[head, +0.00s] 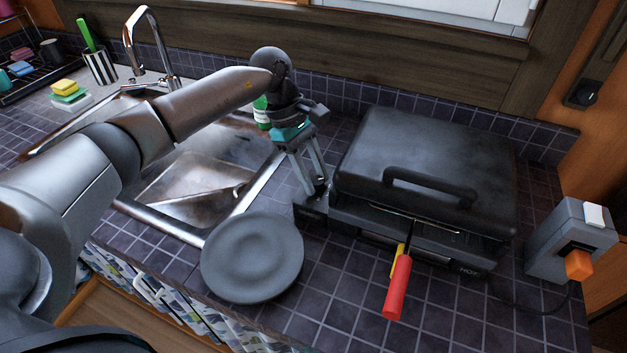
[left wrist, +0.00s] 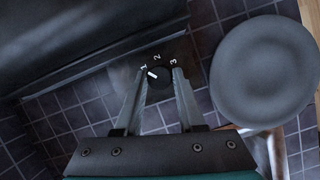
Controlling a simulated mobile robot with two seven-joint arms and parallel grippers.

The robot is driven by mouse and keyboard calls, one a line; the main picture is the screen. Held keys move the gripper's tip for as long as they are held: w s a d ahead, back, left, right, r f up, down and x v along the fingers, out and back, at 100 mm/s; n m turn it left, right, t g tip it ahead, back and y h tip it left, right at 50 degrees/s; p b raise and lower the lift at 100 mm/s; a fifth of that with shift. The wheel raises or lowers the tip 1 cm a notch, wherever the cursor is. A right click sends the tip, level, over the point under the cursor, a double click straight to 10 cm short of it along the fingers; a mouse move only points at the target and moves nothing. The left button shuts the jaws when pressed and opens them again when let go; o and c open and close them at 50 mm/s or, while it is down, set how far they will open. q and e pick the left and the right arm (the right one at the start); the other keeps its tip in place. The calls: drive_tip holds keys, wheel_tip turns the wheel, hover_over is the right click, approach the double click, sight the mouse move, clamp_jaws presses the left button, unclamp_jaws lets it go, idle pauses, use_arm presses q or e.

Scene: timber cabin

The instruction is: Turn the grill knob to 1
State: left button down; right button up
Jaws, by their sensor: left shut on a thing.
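The grill (head: 428,150) is a dark box with a closed lid and a black handle on the counter. Its round black knob (left wrist: 159,82) shows in the left wrist view, with the numbers 1, 2 and 3 around it. The knob's white mark points up and left, at about the 1. My left gripper (head: 317,190) reaches down to the grill's left front corner. In the left wrist view its two fingers (left wrist: 160,88) are on both sides of the knob, shut on it. In the head view the fingers largely hide the knob. My right gripper is not in view.
A grey plate (head: 252,258) lies just left of the grill's front corner, near the fingers. A red-handled tool (head: 397,288) sticks out at the grill's front. A grey box with an orange knob (head: 578,265) stands at right. The sink (head: 190,185) is at left.

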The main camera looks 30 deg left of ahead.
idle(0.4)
use_arm(q)
drive_tip(key=c, duration=0.5)
unclamp_jaws()
drive_tip(key=v, duration=1.5)
drive_tip(key=shift+r, duration=0.15)
drive_tip(key=shift+w, duration=0.1)
